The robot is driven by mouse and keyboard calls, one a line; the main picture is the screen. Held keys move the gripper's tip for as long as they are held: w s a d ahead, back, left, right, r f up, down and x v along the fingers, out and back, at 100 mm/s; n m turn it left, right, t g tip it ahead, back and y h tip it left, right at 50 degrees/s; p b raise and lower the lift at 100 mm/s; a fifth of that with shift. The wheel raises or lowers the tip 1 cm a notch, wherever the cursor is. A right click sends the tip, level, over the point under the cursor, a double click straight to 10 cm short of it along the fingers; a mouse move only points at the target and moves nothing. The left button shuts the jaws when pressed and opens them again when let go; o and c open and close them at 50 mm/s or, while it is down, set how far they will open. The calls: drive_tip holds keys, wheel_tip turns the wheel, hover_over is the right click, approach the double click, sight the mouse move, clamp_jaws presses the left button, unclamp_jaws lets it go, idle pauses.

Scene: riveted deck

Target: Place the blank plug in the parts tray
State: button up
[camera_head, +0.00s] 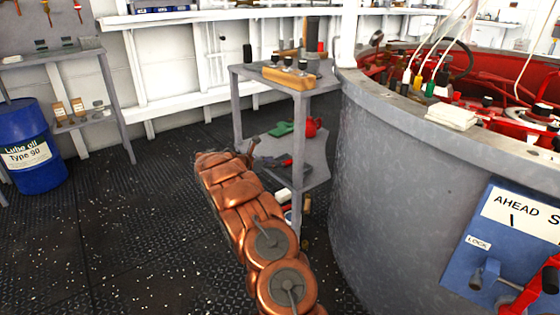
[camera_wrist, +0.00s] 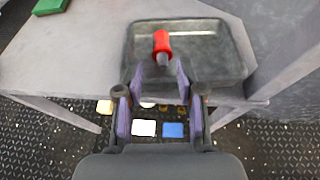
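A red plug-like piece with a grey end (camera_wrist: 162,46) shows over the floor of a shallow dark grey tray (camera_wrist: 236,70) in the wrist view. I take it for the blank plug. It appears to lie in the tray, just beyond my fingertips. My gripper (camera_wrist: 160,77) is open, with a clear gap between its purple-padded fingers and nothing between them. The fingertips are over the tray's near edge. In the head view, my gripper (camera_head: 250,151) is at the shelf unit, small and partly hidden by my copper arm.
The tray rests on a grey shelf (camera_wrist: 75,55) with a green object (camera_wrist: 50,6) at its far left. In the head view, the shelf unit's upper shelf (camera_head: 247,72) holds a wooden block with knobs (camera_head: 290,77). A large grey drum (camera_head: 400,190) stands close on the right.

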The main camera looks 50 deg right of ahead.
drive_tip(key=s+a+r+m+y, duration=0.25)
drive_tip(key=s+a, duration=0.25)
drive_tip(key=a, duration=0.3)
drive_tip(key=s+a+r+m+g+y, duration=0.1)
drive_tip(key=s+a+r+m, duration=0.25)
drive_tip(key=a, duration=0.55)
drive_tip(key=s+a+r+m+y, duration=0.25)
drive_tip(key=s+a+r, duration=0.2)
drive_tip(key=a, duration=0.35)
drive_tip(key=s+a+f+m+y, duration=0.1)
drive_tip(key=s+a+m+y, duration=0.2)
drive_tip(key=s+a, duration=1)
drive_tip(key=s+a+f+m+y, duration=0.1)
drive_tip(key=s+a+m+y, duration=0.3)
drive_tip(key=s+a, duration=1)
drive_tip(key=a+y, duration=0.1)
drive_tip(key=a, duration=0.7)
drive_tip(key=shift+f+p, duration=0.3)
